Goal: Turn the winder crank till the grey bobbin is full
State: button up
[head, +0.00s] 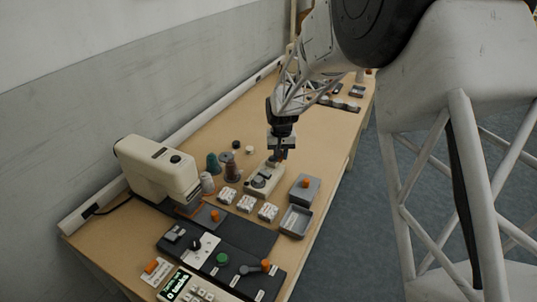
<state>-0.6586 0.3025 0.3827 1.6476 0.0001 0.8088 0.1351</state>
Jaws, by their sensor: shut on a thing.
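The winder (262,187) is a small pale box standing near the middle of the table, with a dark round part on its top. I cannot tell at this size whether that is the grey bobbin or how much thread it carries. My gripper (281,156) points down over the far end of the winder. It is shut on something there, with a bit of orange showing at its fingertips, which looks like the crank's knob. The fingers hide most of the crank.
A cream sewing machine (158,165) stands at the left by the wall. Thread spools (228,168) stand left of the winder. A dark control panel (217,243) lies in front.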

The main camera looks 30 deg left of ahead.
jog(key=shift+s+a, duration=0.3)
jog(key=shift+s, duration=0.6)
jog(key=shift+s+a, duration=0.6)
jog(key=shift+a, duration=0.2)
jog(key=shift+a, duration=1)
